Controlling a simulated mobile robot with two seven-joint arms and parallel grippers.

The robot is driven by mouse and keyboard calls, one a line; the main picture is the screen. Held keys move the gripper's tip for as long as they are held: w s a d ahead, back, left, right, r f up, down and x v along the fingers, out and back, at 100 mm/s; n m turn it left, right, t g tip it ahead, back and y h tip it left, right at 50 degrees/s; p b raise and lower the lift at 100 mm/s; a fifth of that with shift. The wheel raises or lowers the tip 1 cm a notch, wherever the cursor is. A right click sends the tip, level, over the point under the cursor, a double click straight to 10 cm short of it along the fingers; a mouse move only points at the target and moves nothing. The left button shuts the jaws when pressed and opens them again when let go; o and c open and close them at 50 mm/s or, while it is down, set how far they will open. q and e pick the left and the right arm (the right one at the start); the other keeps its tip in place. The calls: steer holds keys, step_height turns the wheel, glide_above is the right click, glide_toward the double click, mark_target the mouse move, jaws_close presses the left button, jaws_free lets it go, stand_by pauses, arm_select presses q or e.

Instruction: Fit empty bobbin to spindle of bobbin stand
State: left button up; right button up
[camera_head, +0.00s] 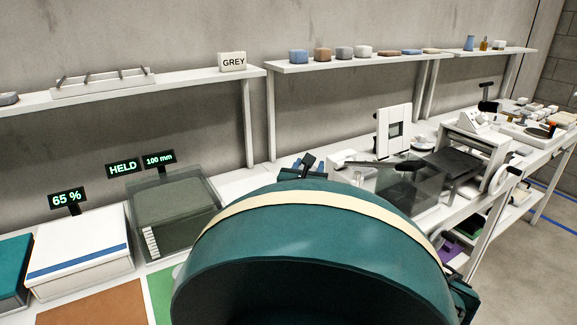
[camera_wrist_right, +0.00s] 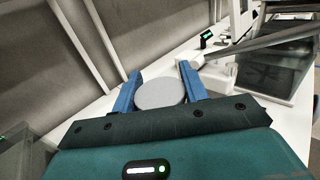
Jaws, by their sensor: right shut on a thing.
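In the right wrist view my right gripper (camera_wrist_right: 160,72) has its two blue fingers on either side of a grey round piece (camera_wrist_right: 160,93). It is shut on this piece, whose flat round face shows between the fingers. It looks like the bobbin, but its lower part is hidden by the gripper's dark front edge. In the head view my large teal arm link covers the middle and hides most of the hand and the bench there. I cannot make out the bobbin stand or its spindle in either view. My left gripper is not in view.
A clear-walled box (camera_head: 172,210) stands left of my arm, beside a white box with a blue stripe (camera_head: 80,255). A clear-covered machine (camera_head: 410,185) stands to the right. Shelves line the wall. A grey bar (camera_wrist_right: 255,47) crosses the wrist view at right.

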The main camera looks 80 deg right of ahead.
steer(key=shift+f+b, duration=0.35)
steer(key=shift+f, duration=0.3)
steer(key=shift+f+b, duration=0.95)
steer(key=shift+f, duration=1.2)
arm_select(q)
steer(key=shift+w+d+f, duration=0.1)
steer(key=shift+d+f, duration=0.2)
arm_select(e)
steer(key=shift+p, duration=0.3)
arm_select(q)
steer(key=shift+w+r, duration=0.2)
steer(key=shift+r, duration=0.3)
